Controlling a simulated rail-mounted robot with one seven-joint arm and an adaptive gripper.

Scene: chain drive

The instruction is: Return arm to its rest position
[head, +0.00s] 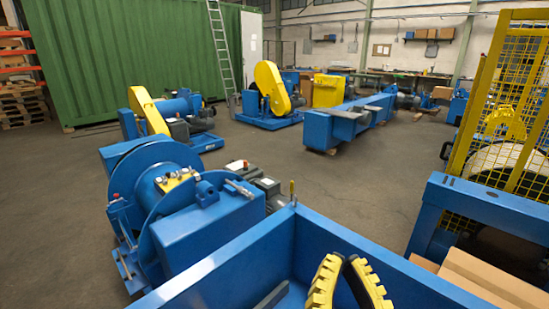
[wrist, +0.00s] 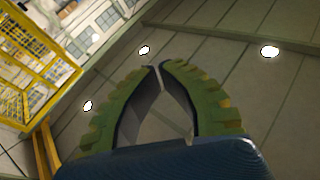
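My gripper (head: 344,259) shows at the bottom of the head view, its two yellow, black-edged toothed fingers pointing up. In the wrist view my gripper (wrist: 159,67) has its fingertips together, with only a thin slit between them. Lower down the fingers bow apart around an empty gap. Nothing is held. The rest of my arm is out of the head view. The wrist view looks up past the fingers at the ceiling and its lights (wrist: 269,51).
A blue open-topped frame (head: 240,262) lies around and below my gripper. A blue winch drum (head: 150,190) stands at left. A yellow mesh guard (head: 515,110) rises at right, above cardboard boxes (head: 490,275). A blue beam (head: 345,122) stands farther back. The middle floor is clear.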

